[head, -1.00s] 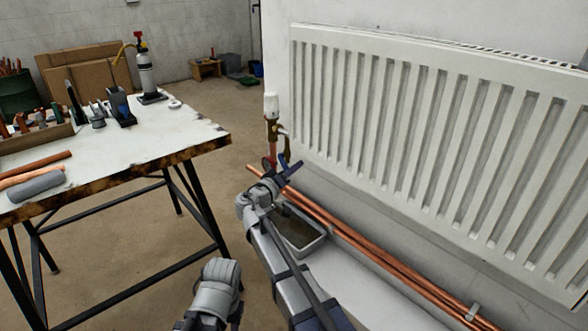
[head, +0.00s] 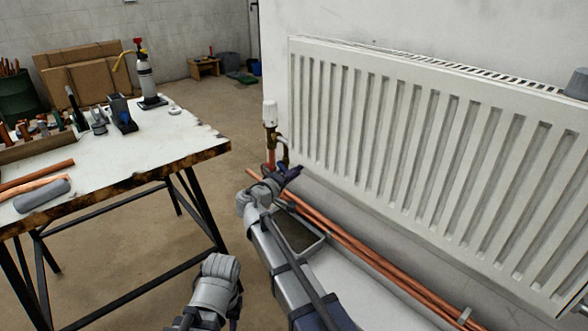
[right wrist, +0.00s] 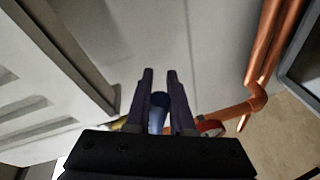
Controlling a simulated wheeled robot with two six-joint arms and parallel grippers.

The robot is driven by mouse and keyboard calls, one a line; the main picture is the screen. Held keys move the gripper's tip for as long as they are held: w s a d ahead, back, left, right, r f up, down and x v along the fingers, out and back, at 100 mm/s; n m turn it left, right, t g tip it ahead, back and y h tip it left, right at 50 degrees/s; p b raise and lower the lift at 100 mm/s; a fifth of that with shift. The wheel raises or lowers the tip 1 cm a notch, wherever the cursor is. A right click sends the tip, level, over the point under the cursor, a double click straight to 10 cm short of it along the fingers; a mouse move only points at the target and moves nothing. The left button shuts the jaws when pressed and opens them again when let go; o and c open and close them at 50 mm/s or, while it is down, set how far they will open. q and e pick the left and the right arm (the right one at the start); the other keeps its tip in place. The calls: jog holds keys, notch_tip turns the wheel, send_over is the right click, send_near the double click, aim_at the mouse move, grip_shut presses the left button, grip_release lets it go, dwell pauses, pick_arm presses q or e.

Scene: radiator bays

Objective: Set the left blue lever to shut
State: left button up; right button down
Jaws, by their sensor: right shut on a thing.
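My right gripper (head: 287,173) is at the pipework below the radiator's left end. In the right wrist view its two dark fingers (right wrist: 159,98) are close together. They are shut on the blue lever (right wrist: 158,110), which shows between them. In the head view the lever is hidden by the gripper. The white valve head (head: 270,113) stands upright above brass fittings (head: 282,145), just beyond the gripper. A red ring-shaped part (right wrist: 211,127) lies right of the fingers in the right wrist view.
The white radiator (head: 420,160) fills the right side. Copper pipes (head: 370,257) run along the wall below it, and a metal tray (head: 322,246) lies beneath my right forearm. A workbench (head: 130,145) with tools stands at left.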

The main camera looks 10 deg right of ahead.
jog(key=shift+s+r+n+g+p, duration=0.1)
jog(key=shift+r+n+g+p, duration=0.3)
jog(key=shift+n+p, duration=0.4)
jog(key=shift+s+r+n+g+p, duration=0.1)
jog(key=shift+r+n+g+p, duration=0.1)
jog(key=shift+r+n+p, duration=0.55)
jog(key=shift+d+f+n, duration=0.1)
jog(key=shift+f+n, duration=0.15)
jog(key=c, duration=0.8)
grip_release()
jog(key=shift+f, duration=0.1)
